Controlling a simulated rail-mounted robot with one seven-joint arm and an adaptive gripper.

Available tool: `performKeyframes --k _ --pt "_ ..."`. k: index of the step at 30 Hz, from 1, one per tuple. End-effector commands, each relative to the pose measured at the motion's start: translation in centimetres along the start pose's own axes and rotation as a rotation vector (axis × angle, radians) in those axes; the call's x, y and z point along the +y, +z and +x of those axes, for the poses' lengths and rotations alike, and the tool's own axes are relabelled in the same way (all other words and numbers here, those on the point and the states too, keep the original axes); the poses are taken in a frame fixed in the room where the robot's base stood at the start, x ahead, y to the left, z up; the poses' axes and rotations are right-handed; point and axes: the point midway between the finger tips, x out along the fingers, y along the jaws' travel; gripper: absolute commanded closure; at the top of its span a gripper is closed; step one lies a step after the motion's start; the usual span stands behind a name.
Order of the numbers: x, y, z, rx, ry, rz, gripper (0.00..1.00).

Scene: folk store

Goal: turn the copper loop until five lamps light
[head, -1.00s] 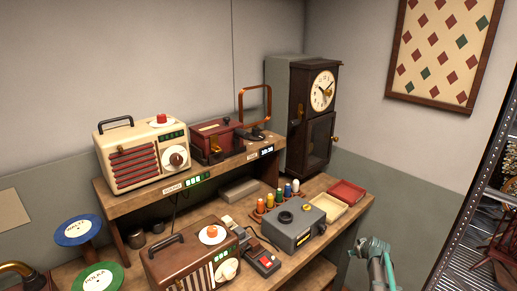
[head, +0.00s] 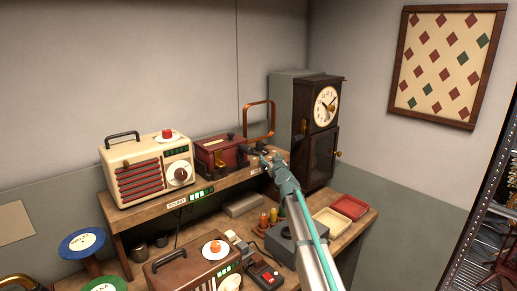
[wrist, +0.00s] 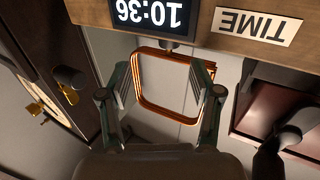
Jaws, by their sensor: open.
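The copper loop (head: 272,120) is an upright, rounded square of copper tubing, standing at the right end of the upper shelf beside the dark red box. In the wrist view the loop (wrist: 138,82) shows between the two open fingers, against the wall. My gripper (wrist: 164,76) is open and empty; it cannot be told whether a finger touches the loop. In the head view my gripper (head: 262,160) is in front of and below the loop, at the shelf edge. A small strip of green lights (head: 202,194) is lit beside the SOUND label; which lamps belong to the loop is unclear.
The clock cabinet (head: 317,130) stands close to the right of the loop. The dark red box (head: 213,155) and cream radio (head: 150,170) are to the left. In the wrist view a display (wrist: 148,14) reads 10:36, upside down, beside a TIME label (wrist: 255,26).

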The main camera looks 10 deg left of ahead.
Motion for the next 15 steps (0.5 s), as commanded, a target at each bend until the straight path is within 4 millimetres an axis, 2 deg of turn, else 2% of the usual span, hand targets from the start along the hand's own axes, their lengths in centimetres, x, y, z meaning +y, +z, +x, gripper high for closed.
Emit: performKeyframes --k 3,8,15 --pt "-1.5 -0.6 0.5 0.012 -0.008 0.019 0.36" --pt "-1.5 -0.7 2.0 0.011 -0.008 0.019 0.36" --pt "-1.5 -0.9 6.0 0.010 -0.009 0.021 0.36"
